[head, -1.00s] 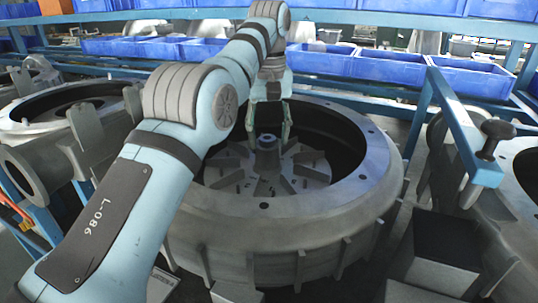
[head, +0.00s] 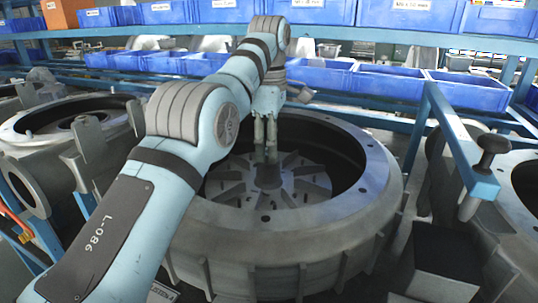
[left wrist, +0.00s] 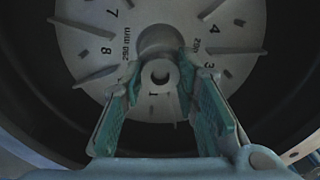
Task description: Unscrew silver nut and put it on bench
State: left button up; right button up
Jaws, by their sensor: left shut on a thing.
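My left gripper (head: 266,158) reaches down into the round blower housing (head: 215,215), its fingers close together at the top of the central hub (head: 268,177). In the left wrist view its green-padded fingers (left wrist: 159,88) are shut on a small round grey piece with a hole, the silver nut (left wrist: 160,74). Behind the nut is the grey impeller disc (left wrist: 85,30) with numbered vanes. The disc also shows in the head view (head: 300,188). The fingers hide most of the nut in the head view. I cannot tell whether the nut touches the hub. My right gripper is not in view.
The housing's thick raised rim surrounds the gripper. Blue bins (head: 390,82) line the shelves behind. A blue frame with a black knob (head: 496,138) stands at the right. Another housing (head: 75,115) is at the left. A dark box (head: 445,255) is at lower right.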

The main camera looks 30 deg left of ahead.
pick_arm(q)
jog(key=n, duration=1.1)
jog(key=shift+f+n, duration=0.1)
jog(key=shift+n, duration=0.2)
jog(key=o, duration=0.8)
jog(key=shift+a, duration=0.1)
jog(key=shift+o, duration=0.2)
